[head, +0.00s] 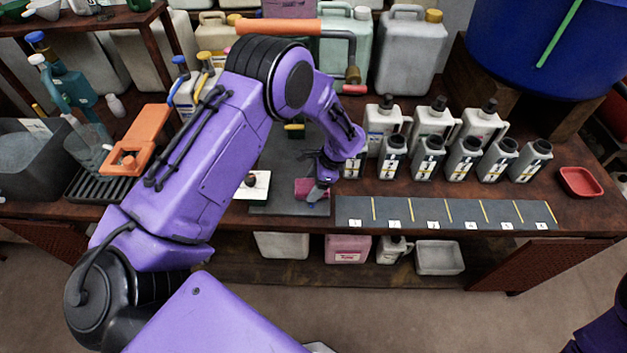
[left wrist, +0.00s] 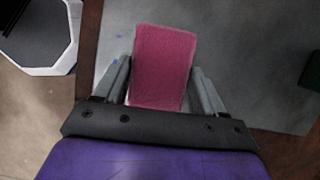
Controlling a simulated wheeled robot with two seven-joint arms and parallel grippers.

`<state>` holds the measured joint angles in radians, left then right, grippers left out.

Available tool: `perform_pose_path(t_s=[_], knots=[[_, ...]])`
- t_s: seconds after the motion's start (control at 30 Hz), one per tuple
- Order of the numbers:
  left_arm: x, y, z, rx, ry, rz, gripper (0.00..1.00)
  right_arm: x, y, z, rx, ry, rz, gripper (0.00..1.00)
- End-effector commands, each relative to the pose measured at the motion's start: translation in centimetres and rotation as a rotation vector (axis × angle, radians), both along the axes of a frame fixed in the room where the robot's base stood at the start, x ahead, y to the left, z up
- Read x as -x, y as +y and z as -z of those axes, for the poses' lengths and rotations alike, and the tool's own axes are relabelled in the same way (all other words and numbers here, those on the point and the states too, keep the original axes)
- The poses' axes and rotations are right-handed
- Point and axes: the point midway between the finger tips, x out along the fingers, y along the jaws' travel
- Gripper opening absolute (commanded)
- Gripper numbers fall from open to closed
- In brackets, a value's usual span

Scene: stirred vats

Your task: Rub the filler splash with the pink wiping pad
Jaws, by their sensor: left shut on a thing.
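The pink wiping pad (head: 303,187) is at the front of a grey mat (head: 279,205) on the brown bench. My left gripper (head: 317,190) is shut on the pad. In the left wrist view the pad (left wrist: 163,65) sits between the two grey fingers (left wrist: 160,88) and points out over the grey surface. I cannot tell whether it touches the mat. Small blue specks (left wrist: 116,62) show on the grey surface left of the pad; they may be part of the filler splash. The pad and gripper hide the surface beneath them. My right gripper is out of view.
Several grey bottles (head: 463,158) stand right of my left arm, behind a numbered grey strip (head: 445,214). A red tray (head: 580,182) lies at the far right. A white card (head: 253,186) with a dark knob is left of the pad.

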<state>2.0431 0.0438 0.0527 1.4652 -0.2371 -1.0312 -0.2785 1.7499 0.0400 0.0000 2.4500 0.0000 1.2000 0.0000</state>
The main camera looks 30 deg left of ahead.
Motion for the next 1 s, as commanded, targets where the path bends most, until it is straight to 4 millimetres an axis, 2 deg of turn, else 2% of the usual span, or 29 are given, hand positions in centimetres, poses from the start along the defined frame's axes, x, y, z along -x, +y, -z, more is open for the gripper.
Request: perform_pose_path(t_s=[0.2,0.57,1.0], knots=[[-1.6,1.0,0.3,0.0,0.0,-0.001,0.36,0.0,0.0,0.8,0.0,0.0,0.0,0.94],[-1.7,1.1,-0.1,0.0,0.001,0.0,0.36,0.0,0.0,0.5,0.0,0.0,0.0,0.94],[-1.7,1.1,-5.4,0.0,0.001,0.002,0.36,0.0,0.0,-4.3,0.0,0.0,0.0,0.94]])
